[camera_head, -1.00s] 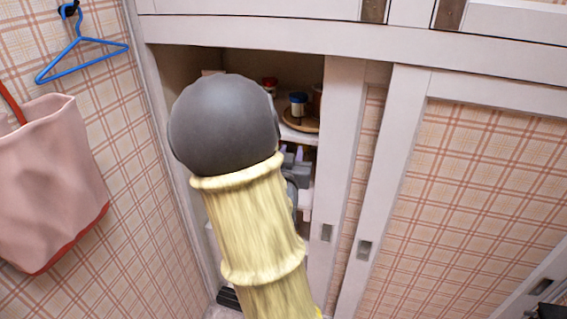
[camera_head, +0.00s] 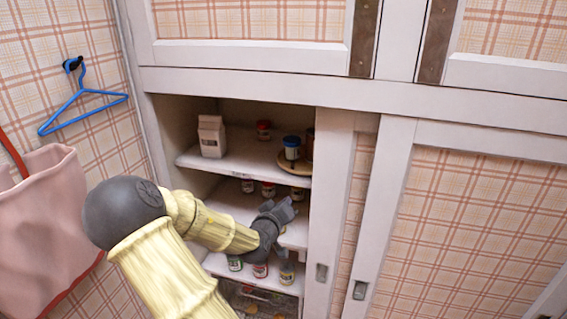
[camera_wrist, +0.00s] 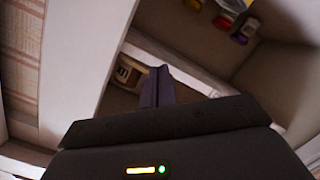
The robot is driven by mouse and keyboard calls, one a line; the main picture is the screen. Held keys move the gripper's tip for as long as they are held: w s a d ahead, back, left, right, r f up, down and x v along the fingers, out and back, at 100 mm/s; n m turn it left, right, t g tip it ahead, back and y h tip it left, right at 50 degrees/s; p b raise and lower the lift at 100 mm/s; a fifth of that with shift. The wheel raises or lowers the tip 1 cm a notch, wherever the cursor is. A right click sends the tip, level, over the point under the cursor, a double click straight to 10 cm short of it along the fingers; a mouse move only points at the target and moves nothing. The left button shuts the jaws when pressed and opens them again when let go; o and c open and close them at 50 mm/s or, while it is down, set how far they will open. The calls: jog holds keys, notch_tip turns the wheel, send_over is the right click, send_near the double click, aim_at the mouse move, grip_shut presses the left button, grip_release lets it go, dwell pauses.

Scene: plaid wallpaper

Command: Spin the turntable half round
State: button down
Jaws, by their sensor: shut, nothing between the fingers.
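The turntable (camera_head: 297,167) is a round, wooden-coloured disc at the right front of the upper cupboard shelf. Its right part is hidden behind the white door frame. A blue-lidded jar (camera_head: 291,150) stands on it, with a dark reddish jar (camera_head: 310,144) partly hidden behind. My gripper (camera_head: 287,207) is inside the cupboard, below the turntable, at the level of the middle shelf. In the wrist view my gripper (camera_wrist: 158,86) shows its fingers together and empty, pointing towards a shelf edge. I cannot make out the turntable in the wrist view.
A carton (camera_head: 212,136) and a red-lidded jar (camera_head: 263,130) stand on the upper shelf (camera_head: 235,166). Several jars stand on the shelves below, close around my arm. The white sliding door (camera_head: 329,210) bounds the opening on the right. A pink bag (camera_head: 45,215) hangs at left.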

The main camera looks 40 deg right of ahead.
jog(key=w+a+r+n+h+p, duration=0.2)
jog(key=w+a+r+n+p, duration=0.2)
jog(key=w+n, duration=0.4)
jog(key=shift+a+r+g, duration=0.4)
jog(key=shift+r, duration=0.45)
jog(key=d+p, duration=0.1)
jog(key=d, duration=0.2)
jog(key=d+p, duration=0.2)
jog(key=d, duration=0.2)
jog(key=w+d+p, duration=0.1)
jog(key=d+p, duration=0.1)
jog(key=d, duration=0.2)
jog(key=shift+d+r, duration=0.1)
jog(key=shift+r, duration=0.05)
jog(key=shift+s+d+f+p, duration=0.2)
jog(key=shift+s+d+p, duration=0.05)
jog(key=shift+s+p, duration=0.05)
jog(key=shift+s+n+t, duration=0.25)
jog(key=shift+n+t, duration=0.15)
